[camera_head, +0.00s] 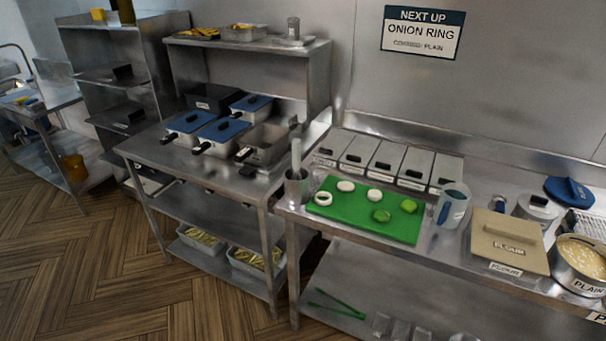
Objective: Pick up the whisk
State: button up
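No whisk can be made out for certain. A metal cup (297,187) stands at the left end of the prep counter, and a pale upright utensil handle (296,154) rises from it. The utensil's lower end is hidden inside the cup, so I cannot tell what it is. My gripper is not in this view.
The prep counter holds a green board (350,222) with onion and green pieces, a jug (453,205), a flour bin (507,242) and a "PLAIN" pot (577,278). Green tongs (337,305) lie on its lower shelf. Fryers (262,146) stand left. Wooden floor (130,285) is clear front left.

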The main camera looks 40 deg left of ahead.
aim_at(295, 142)
jog(key=u, duration=1.8)
